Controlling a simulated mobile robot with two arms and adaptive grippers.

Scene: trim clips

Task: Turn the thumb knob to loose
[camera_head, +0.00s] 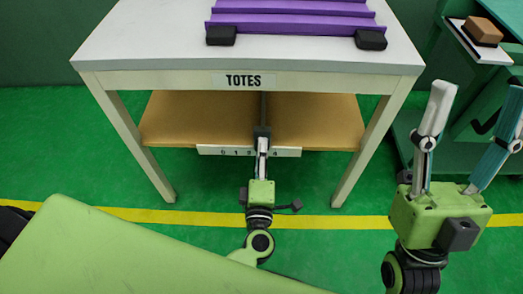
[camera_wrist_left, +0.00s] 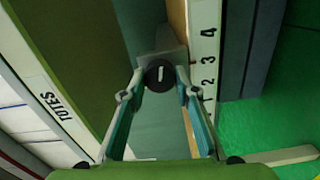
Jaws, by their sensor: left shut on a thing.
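The thumb knob (camera_wrist_left: 160,72) is a round black disc with a white line mark, seen between the fingertips in the left wrist view. The line runs roughly up and down in that picture. In the head view the knob is a small dark shape (camera_head: 262,131) at the front of the brown lower shelf. My left gripper (camera_head: 262,142) is shut on the knob, one finger on each side. My right gripper (camera_head: 480,90) is open and empty to the right of the table, fingers pointing up. No "loose" label is readable.
A white numbered strip (camera_head: 286,152) runs along the shelf (camera_head: 310,115) edge; the left wrist view shows its numbers (camera_wrist_left: 206,60). Above is a white table (camera_head: 110,45) labelled TOTES, bearing a purple ridged piece (camera_head: 290,22). A green cart with a brown block (camera_head: 483,31) stands at right.

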